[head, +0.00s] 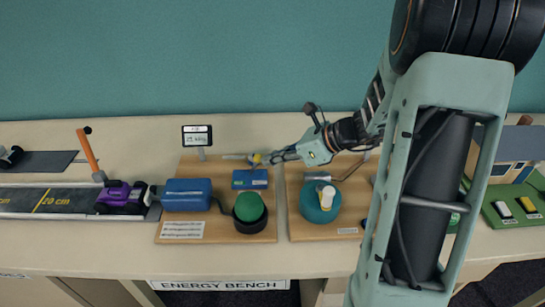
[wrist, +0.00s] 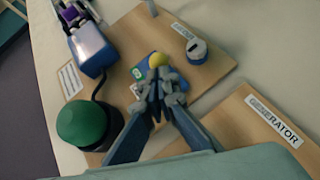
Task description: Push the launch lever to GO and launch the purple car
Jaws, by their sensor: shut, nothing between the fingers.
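The purple car (head: 121,196) stands on the dark track, its right end against the blue tank block (head: 187,195); part of it shows at the top left of the wrist view (wrist: 69,15). A small blue box (head: 250,180) on the left wooden board has a yellow knob (wrist: 158,60), which looks like the launch lever; no GO mark is readable. My gripper (wrist: 160,90) is shut and empty, its tips just beside the yellow knob and over the box; I cannot tell whether they touch. In the head view my gripper (head: 268,158) comes in from the right.
A green dome (head: 249,207) in a black ring stands in front of the box, joined by a hose to the tank block. A small display (head: 197,136) stands behind. An orange post (head: 88,150) rises beside the track. The generator board (wrist: 262,120) lies to the right.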

